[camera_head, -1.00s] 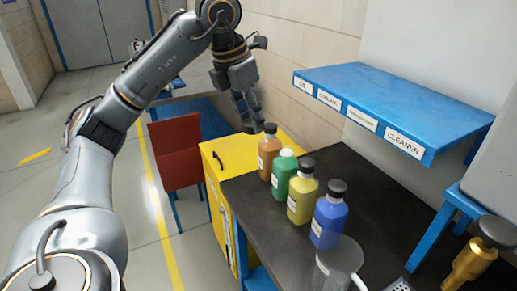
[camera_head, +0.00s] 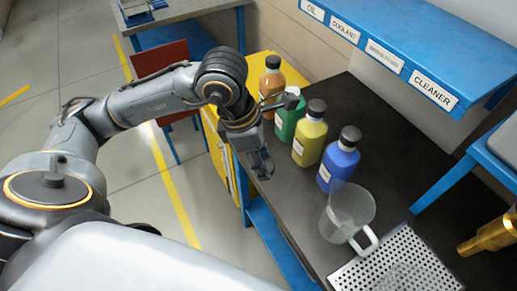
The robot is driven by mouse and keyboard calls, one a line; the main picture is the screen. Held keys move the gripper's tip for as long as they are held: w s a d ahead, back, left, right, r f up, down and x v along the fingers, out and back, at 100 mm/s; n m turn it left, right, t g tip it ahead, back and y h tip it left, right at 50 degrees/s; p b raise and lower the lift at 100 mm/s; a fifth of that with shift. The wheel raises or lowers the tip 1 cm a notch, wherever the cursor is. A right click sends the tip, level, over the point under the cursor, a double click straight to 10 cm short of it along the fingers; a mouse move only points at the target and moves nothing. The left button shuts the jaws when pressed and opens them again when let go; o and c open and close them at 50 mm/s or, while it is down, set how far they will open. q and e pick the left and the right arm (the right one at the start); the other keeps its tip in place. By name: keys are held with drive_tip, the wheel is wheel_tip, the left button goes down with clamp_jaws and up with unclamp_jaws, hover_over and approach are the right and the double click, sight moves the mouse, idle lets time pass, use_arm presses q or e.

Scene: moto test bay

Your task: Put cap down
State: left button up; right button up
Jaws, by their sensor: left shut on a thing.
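My left gripper (camera_head: 264,172) points down over the near left edge of the black tabletop, in front of the green bottle. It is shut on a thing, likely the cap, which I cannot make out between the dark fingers. The green bottle (camera_head: 285,127) is partly behind my wrist. It has a pale top (camera_head: 293,91), unlike the black caps on the orange bottle (camera_head: 270,90), yellow bottle (camera_head: 309,142) and blue bottle (camera_head: 338,167). All of them stand upright in a row. My right gripper is not in view.
A clear jug (camera_head: 346,208) and a perforated metal tray (camera_head: 395,270) stand at the front right. A blue shelf (camera_head: 440,70) with labels, including OIL, COOLANT and CLEANER, overhangs the back. The black tabletop (camera_head: 385,120) behind the bottles is clear. A brass-coloured object (camera_head: 488,236) is at the right edge.

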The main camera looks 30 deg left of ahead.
use_arm(q)
drive_tip(key=w+a+f+p, duration=0.1)
drive_tip(key=w+f, duration=0.1)
drive_tip(key=w+a+f, duration=0.2)
drive_tip(key=w, duration=0.1)
drive_tip(key=w+a+f+p, duration=0.1)
drive_tip(key=w+f, duration=0.2)
drive_tip(key=shift+w+a+p, duration=0.1)
drive_tip(key=shift+a+p, duration=0.2)
drive_tip(key=shift+a, duration=0.1)
drive_tip(key=shift+w+a+f, duration=0.25)
drive_tip(key=shift+w+f, duration=0.1)
drive_tip(key=shift+f, duration=0.2)
wheel_tip(320, 180, down, 3)
drive_tip(key=shift+w+p, duration=0.1)
drive_tip(key=shift+p, duration=0.85)
drive_tip(key=shift+f, duration=0.3)
drive_tip(key=shift+o, duration=1.4)
drive_tip(key=shift+b, duration=0.3)
drive_tip(key=o, duration=0.5)
drive_tip(key=shift+c, duration=0.2)
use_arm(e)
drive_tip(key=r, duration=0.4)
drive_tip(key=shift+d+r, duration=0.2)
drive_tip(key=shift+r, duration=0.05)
